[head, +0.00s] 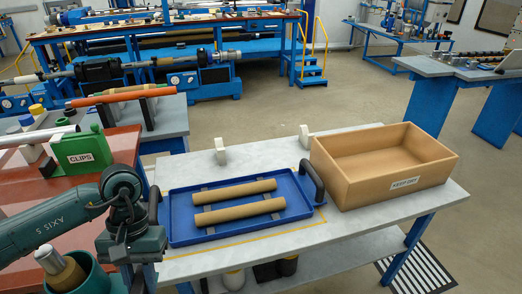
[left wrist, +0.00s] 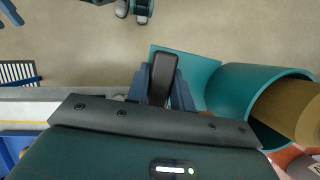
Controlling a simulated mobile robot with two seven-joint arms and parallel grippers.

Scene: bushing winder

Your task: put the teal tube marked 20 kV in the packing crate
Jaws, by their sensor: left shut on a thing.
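My left gripper (head: 138,272) points down at the table's left end. My right gripper is out of view.
A blue tray (head: 180,233) with two tan tubes (head: 235,191) lies on the grey table (head: 350,222), between my left gripper and the crate. A dark handle (head: 313,182) stands at the tray's right end. A green CLIPS box (head: 82,150) stands on the red bench.

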